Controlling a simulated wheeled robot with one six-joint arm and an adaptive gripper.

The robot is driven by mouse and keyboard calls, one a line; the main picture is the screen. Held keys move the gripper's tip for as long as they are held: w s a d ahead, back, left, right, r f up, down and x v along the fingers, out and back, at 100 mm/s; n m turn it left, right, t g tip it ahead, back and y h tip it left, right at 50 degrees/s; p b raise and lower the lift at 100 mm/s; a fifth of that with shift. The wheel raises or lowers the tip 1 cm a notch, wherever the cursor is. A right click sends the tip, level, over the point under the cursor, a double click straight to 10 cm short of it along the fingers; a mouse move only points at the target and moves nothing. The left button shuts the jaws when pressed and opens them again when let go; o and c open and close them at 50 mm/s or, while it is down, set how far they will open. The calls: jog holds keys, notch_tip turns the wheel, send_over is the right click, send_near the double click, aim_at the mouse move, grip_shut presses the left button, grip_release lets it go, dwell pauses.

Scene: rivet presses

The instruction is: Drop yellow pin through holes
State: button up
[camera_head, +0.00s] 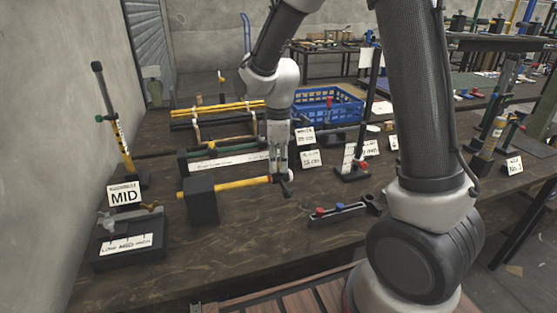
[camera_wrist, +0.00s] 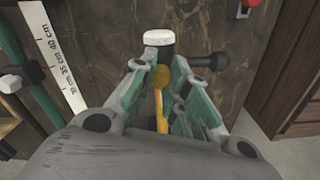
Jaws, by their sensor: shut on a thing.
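My gripper (camera_head: 279,172) points down over the table and is shut around the yellow handle (camera_head: 232,184) of a mallet, close to its head. In the wrist view the fingertips (camera_wrist: 160,85) enclose the yellow part just below a white face (camera_wrist: 158,38) and a black face (camera_wrist: 212,60). The handle lies level through a black block (camera_head: 201,200). No holes can be made out clearly.
A rack of long rods (camera_head: 215,110) and a blue crate (camera_head: 328,104) lie farther back. The front middle table is clear.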

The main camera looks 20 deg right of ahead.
aim_at(279, 164)
jog(key=shift+f, duration=0.35)
jog(key=o, duration=0.8)
notch_tip(279, 164, up, 12)
jog(key=shift+r, duration=0.1)
